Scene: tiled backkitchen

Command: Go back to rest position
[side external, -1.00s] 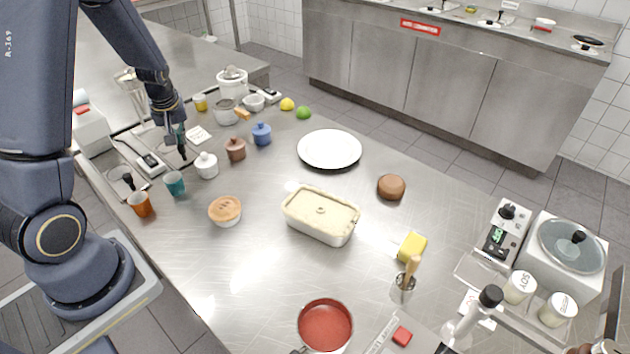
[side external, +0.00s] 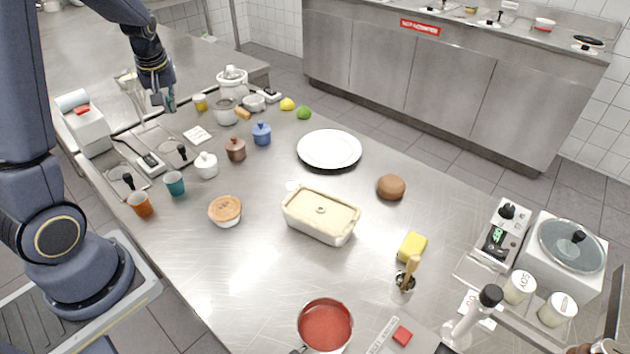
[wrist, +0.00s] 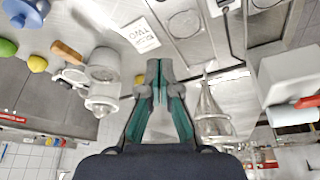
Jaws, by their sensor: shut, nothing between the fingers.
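My gripper (side external: 164,101) is above the far left part of the steel table (side external: 262,205) in the side external view, clear of the things below it. In the wrist view its two green-lined fingers (wrist: 160,66) meet at the tips, shut and empty. Below and to its right in the side external view stand a white lidded pot (side external: 206,165), a brown lidded pot (side external: 235,149) and a blue lidded pot (side external: 261,134).
A white machine (side external: 87,132) is left of my gripper. The air around my gripper looks free.

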